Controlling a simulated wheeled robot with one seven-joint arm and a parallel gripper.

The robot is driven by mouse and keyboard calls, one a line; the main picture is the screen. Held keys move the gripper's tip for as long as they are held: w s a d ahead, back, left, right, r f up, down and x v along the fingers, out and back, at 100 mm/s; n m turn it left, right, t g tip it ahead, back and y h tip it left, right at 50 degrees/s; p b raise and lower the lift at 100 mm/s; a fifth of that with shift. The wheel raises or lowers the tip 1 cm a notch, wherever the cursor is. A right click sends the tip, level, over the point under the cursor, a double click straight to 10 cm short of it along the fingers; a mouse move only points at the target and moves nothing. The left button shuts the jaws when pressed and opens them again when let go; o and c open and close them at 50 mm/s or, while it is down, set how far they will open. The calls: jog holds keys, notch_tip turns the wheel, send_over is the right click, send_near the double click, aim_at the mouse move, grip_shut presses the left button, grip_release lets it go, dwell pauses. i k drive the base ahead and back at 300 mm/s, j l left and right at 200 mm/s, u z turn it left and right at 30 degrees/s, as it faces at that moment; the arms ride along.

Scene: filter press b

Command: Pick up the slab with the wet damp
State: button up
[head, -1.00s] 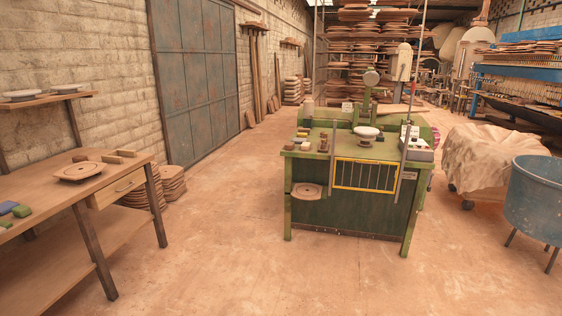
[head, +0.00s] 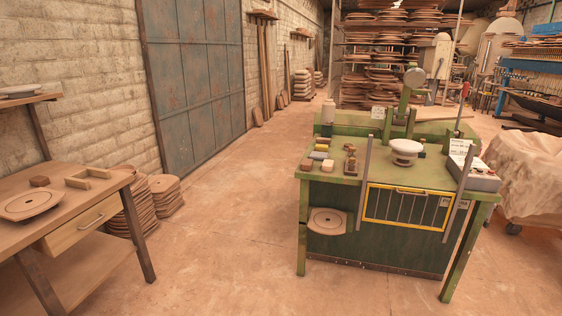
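No slab can be told apart as damp from here. Several small blocks lie on the left part of the green press table (head: 430,177): a brown block (head: 307,165), a pale yellow block (head: 327,166) and a dark-and-pale one (head: 318,155) behind them. A short row of dark brown pieces (head: 350,160) lies just right of these. On the wooden bench at left, a brown block (head: 39,182) sits behind a round board with a disc (head: 30,205). My gripper is not in view.
A white dish on a stand (head: 405,147) and a grey control box (head: 474,172) are on the green table. A yellow-framed guard (head: 406,207) fronts it. Stacked round boards (head: 165,194) stand by the wall. The floor (head: 225,240) between bench and table is clear.

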aim_at(307, 165)
jog(key=i+l+u, duration=0.1)
jog(key=i, duration=1.85)
jog(key=i+l+u, duration=0.15)
jog(key=i+u, duration=0.15)
jog(key=i, duration=0.2)
jog(key=i+l+u, duration=0.65)
jog(key=i, duration=0.25)
